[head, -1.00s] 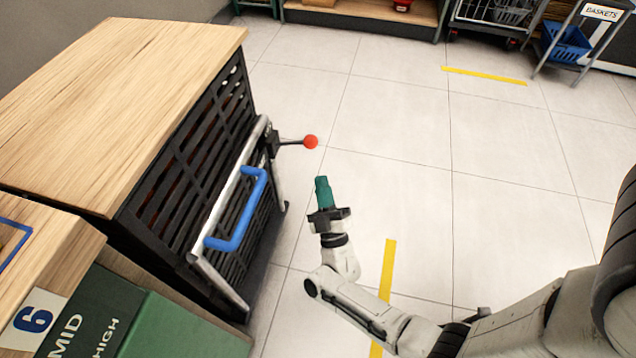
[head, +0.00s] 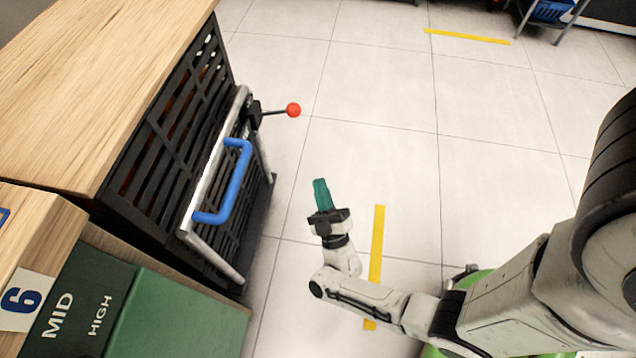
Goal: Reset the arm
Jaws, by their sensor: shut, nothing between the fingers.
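My arm reaches in from the lower right in the head view, bent at the elbow. My gripper (head: 321,196), with teal fingers, points up in the picture, away from me. Its fingers are shut together with nothing between them. It is over open floor, to the right of the black slatted cabinet and apart from it.
The black cabinet (head: 150,150) has a wooden top (head: 95,80), a blue handle (head: 233,185) on its front and a red-knobbed lever (head: 293,110) sticking out. A green box (head: 175,318) stands lower left. Tiled floor with yellow strips (head: 377,245) is clear to the right.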

